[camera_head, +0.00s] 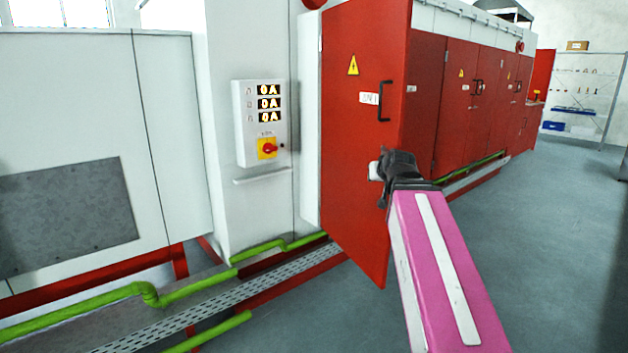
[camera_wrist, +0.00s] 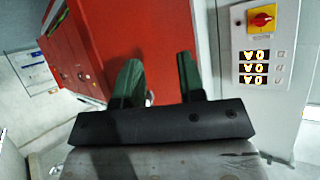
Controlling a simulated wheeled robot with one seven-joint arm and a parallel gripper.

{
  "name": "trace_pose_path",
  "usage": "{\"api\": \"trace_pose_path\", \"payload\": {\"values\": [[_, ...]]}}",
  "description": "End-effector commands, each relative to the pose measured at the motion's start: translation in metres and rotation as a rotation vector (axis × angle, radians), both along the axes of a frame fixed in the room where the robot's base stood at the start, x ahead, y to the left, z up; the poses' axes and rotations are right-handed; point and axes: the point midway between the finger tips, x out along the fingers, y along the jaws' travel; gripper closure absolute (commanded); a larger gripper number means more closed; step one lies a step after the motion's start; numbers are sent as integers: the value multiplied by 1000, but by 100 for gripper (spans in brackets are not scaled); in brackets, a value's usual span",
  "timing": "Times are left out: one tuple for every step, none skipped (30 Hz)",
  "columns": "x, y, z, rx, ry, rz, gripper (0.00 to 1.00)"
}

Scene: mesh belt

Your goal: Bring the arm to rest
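My arm, pink with white strips, reaches up from the lower right in the head view. Its black gripper (camera_head: 382,175) is in front of the lower half of an open red cabinet door (camera_head: 345,150), below the door's black handle (camera_head: 384,101). In the wrist view my gripper (camera_wrist: 158,72) shows two dark green fingers standing well apart, with the red door (camera_wrist: 185,25) behind the gap. I see nothing held between them. From these views I cannot tell whether the gripper touches the door.
A control box (camera_head: 259,122) with lit displays and a red knob is on the white wall left of the door. Green pipes (camera_head: 150,293) and a perforated tray run along the floor. More red cabinets (camera_head: 470,95) stand behind the door. The grey floor (camera_head: 545,235) at right is clear.

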Motion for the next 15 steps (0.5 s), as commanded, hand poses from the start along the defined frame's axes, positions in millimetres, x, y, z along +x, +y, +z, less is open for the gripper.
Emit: {"api": "trace_pose_path", "payload": {"values": [[0,2,-23,-1,49,1,64],[-1,2,-35,-1,75,0,64],[-2,4,-51,-2,111,1,64],[-3,4,-63,-3,138,1,64],[-4,5,-75,-4,165,1,64],[-7,6,-91,-6,201,0,64],[-8,7,-102,-7,227,-1,64],[-11,8,-114,-8,255,-1,64],[-14,9,-129,-10,290,-1,64],[-16,9,-141,-11,316,-2,64],[-19,10,-152,-14,344,-3,64],[-23,11,-167,-15,378,-6,64],[-26,11,-179,-17,406,-6,64],[-30,12,-190,-19,432,-7,64],[-34,12,-205,-23,468,-8,64]]}}
